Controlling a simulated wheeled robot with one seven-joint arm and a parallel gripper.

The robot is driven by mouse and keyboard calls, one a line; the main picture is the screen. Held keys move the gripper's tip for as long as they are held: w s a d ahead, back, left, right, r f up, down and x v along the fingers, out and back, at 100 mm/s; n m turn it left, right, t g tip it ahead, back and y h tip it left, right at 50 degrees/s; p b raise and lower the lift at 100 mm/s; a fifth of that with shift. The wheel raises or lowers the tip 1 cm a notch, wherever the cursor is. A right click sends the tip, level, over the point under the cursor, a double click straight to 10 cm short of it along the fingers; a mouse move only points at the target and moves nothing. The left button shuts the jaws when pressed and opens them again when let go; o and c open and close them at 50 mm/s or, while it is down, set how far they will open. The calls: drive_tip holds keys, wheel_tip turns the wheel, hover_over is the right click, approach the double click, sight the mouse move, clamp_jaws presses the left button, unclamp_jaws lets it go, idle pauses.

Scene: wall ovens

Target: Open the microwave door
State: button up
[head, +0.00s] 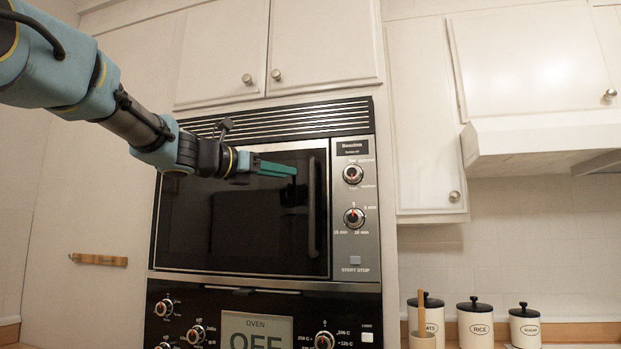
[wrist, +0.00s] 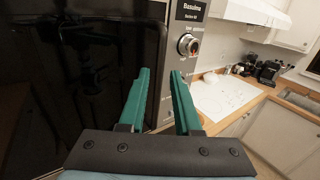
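The microwave (head: 240,235) is built into the wall, and its dark glass door is closed flush with the frame. Its vertical dark handle (head: 312,215) runs along the door's right edge. My gripper (head: 294,171) has green fingers and reaches in from the left, in front of the door at the height of the handle's upper part. Its tips are just left of the handle in the head view. In the wrist view the fingers (wrist: 159,72) are apart with nothing held between them.
The control panel with an upper knob (head: 353,174) and a lower knob (head: 354,218) is right of the handle. An oven panel (head: 255,330) reading OFF sits below. White cabinets (head: 320,45) are above. Several canisters (head: 475,325) stand on the counter at right.

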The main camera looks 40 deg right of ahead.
drive_tip(key=d+p, duration=0.3)
drive_tip(key=d, duration=0.6)
drive_tip(key=shift+s+d, duration=0.15)
drive_tip(key=shift+d, duration=0.05)
drive_tip(key=shift+f, duration=0.1)
clamp_jaws()
idle(1.0)
